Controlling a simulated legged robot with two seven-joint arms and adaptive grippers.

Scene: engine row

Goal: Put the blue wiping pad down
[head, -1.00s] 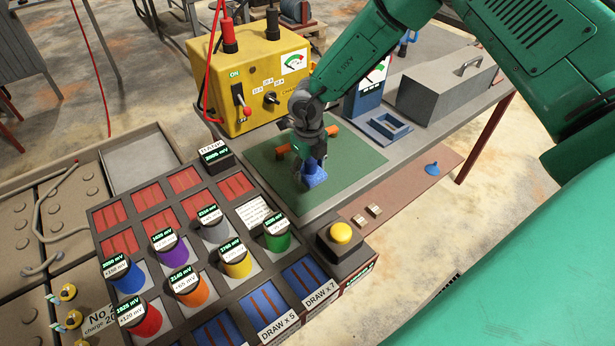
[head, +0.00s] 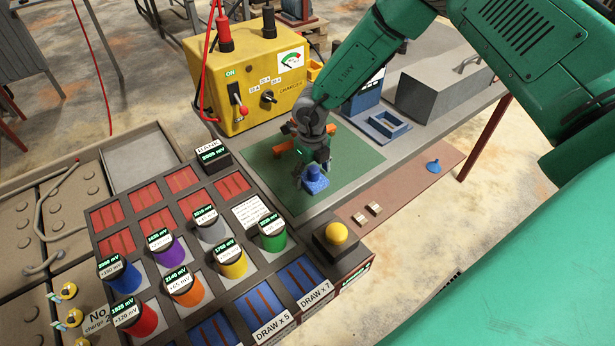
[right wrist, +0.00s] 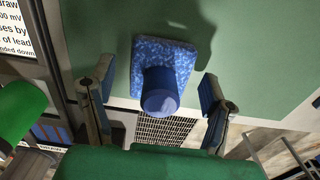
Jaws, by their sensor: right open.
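The blue wiping pad (head: 315,181) has a speckled square base and a round blue knob. It appears to lie on the green mat (head: 352,172), near the mat's front edge. In the right wrist view the pad (right wrist: 178,62) shows base and knob, with green mat around and beyond it. My right gripper (head: 314,164) is just above the pad. In the right wrist view its two fingers (right wrist: 157,93) stand wide open, one on each side of the knob, with gaps to both. My left gripper is not in view.
An orange part (head: 284,148) lies on the mat behind my gripper. A yellow charger box (head: 250,85) stands behind. The rack with coloured cylinders (head: 190,225) is at the left. A yellow button (head: 337,233) is in front. A small blue tray (head: 388,124) is at the right.

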